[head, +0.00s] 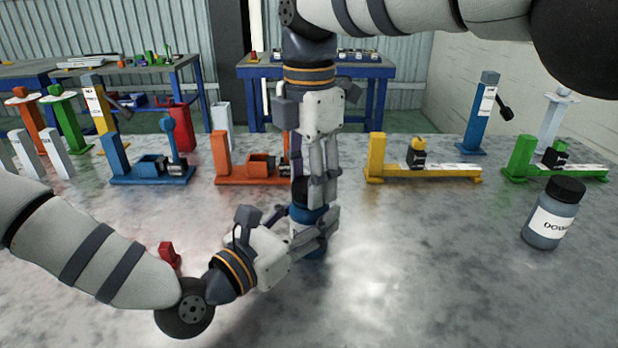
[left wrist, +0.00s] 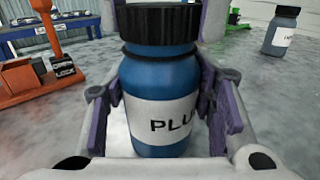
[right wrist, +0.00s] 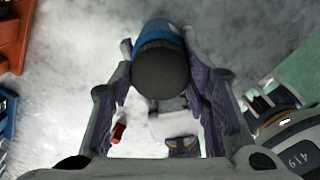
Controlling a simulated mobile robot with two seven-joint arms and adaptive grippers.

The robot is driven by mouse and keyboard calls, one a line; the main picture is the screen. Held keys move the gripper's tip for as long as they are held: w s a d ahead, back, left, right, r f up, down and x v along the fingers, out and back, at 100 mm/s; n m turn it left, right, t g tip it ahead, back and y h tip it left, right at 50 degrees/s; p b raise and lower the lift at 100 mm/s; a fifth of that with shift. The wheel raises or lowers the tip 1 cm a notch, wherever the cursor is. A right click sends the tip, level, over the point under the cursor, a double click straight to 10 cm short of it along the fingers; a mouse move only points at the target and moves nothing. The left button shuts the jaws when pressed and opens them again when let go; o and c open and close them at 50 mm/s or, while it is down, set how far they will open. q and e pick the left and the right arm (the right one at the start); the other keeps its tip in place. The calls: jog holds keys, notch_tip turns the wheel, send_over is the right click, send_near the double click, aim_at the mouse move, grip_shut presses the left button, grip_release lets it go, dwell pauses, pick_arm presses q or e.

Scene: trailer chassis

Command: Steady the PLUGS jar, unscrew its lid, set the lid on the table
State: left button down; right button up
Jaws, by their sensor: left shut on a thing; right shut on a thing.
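The PLUGS jar (head: 308,247) is blue with a white label and stands upright on the table, partly hidden by my grippers. It also shows in the left wrist view (left wrist: 160,78), where its label reads "PLU". Its black ribbed lid (left wrist: 160,22) sits on top of the jar. My left gripper (head: 318,234) reaches in from the left and is shut around the jar's body. My right gripper (head: 314,196) points straight down from above and is shut on the lid. The lid's round top shows between its fingers in the right wrist view (right wrist: 160,70).
A second grey-blue jar with a black lid (head: 553,214) stands at the right. Blue (head: 150,170), orange (head: 250,172), yellow (head: 420,170) and green (head: 550,170) fixtures line the table's back. A small red part (head: 169,255) lies left of my left gripper. The table's front right is clear.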

pick_arm(q)
jog(key=shift+f, duration=0.1)
pick_arm(e)
jog(key=shift+r, duration=0.95)
jog(key=shift+r, duration=0.1)
jog(key=shift+r, duration=1.9)
pick_arm(q)
jog(key=c, duration=0.6)
grip_release()
jog(key=shift+c, duration=0.2)
